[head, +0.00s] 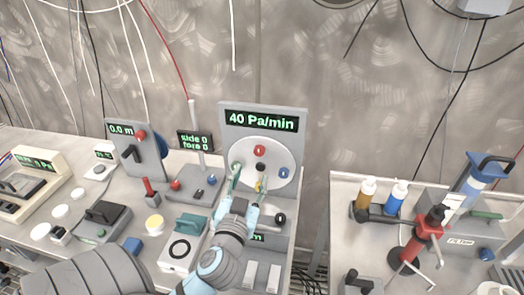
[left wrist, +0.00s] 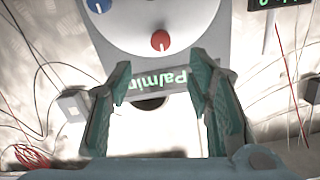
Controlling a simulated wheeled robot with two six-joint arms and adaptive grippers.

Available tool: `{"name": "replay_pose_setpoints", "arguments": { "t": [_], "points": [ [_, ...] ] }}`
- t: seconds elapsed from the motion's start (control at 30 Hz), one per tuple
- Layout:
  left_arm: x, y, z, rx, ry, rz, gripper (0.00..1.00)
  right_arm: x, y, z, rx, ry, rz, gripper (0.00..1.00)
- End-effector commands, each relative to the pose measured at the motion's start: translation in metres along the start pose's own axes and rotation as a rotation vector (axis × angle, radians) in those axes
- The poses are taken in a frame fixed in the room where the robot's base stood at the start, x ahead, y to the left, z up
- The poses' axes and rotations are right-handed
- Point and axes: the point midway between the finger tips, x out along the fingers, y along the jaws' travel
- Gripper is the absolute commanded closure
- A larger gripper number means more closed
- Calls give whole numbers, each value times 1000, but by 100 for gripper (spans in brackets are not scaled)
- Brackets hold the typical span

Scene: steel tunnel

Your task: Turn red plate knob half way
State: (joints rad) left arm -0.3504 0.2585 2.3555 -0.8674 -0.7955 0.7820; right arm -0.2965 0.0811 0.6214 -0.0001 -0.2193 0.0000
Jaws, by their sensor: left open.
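The white round plate (head: 285,155) is on an upright grey panel (head: 300,122) under a display reading "40 Pa/min". The red knob (head: 259,151) is near the plate's top. A blue knob (head: 283,173) is at its right, and yellow shows low, between my fingers. My left gripper (head: 248,178) is open in front of the plate, its fingertips below the red knob in the head view. In the left wrist view, which is upside down, the red knob (left wrist: 160,40) lies beyond the gap between the open fingers (left wrist: 160,75), apart from them. My right gripper is out of view.
A device with a "0.0 m" display (head: 121,129) and a post with a "side 0 fore 0" display (head: 195,141) stand left of the panel. A right-hand bench (head: 340,185) holds bottles (head: 395,197) and a red tool (head: 420,235). A gap separates the benches.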

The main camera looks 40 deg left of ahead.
Motion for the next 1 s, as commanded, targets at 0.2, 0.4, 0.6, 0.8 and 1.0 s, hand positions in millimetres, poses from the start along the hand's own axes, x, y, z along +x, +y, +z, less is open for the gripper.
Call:
{"name": "replay_pose_setpoints", "arguments": {
  "t": [0.2,0.4,0.6,0.8,1.0],
  "points": [
    [64,-1,-2,1,2,-2,54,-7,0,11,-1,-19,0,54],
    [98,0,-1,0,0,0,54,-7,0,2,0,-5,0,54],
    [105,1,0,-1,-1,2,54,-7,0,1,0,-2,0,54],
    [104,1,0,-1,-1,2,65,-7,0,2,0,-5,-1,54],
    [104,1,0,-1,-1,2,97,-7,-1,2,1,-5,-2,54]
  ]
}}
